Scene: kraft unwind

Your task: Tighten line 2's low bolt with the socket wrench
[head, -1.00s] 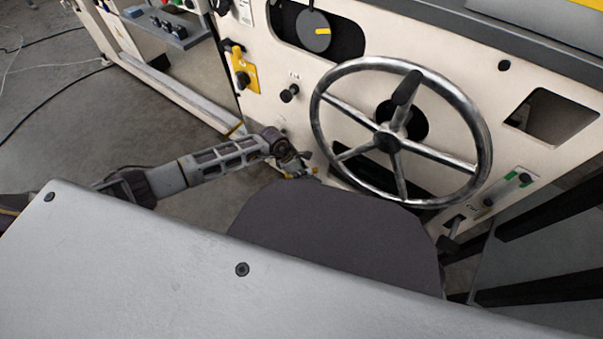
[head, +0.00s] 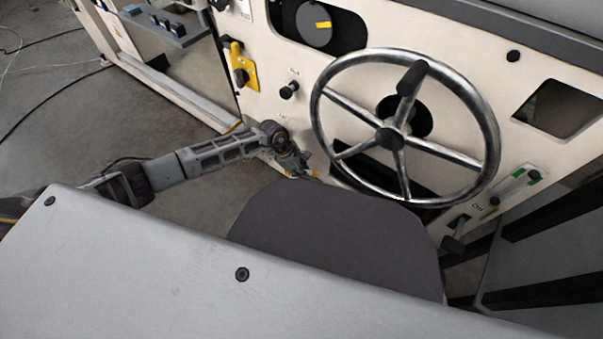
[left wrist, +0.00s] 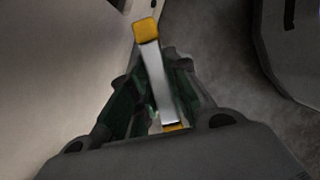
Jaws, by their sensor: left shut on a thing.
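My left gripper (head: 300,170) is low against the cream machine panel, left of the handwheel. In the left wrist view, my left gripper (left wrist: 158,112) is shut on a silver bar with yellow ends, which looks like the socket wrench (left wrist: 158,80). The bar points up and slightly left in that view, with its yellow end (left wrist: 146,30) close to the cream panel edge. In the head view the tool shows only as a small yellow patch. I cannot make out the low bolt or whether the wrench touches it. My right gripper is not in view.
A large metal handwheel (head: 485,105) stands out from the machine panel (head: 270,135), just right of my left gripper. A yellow bracket (head: 243,72) and a black knob (head: 289,90) are above it. Open grey floor (head: 60,130) lies to the left.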

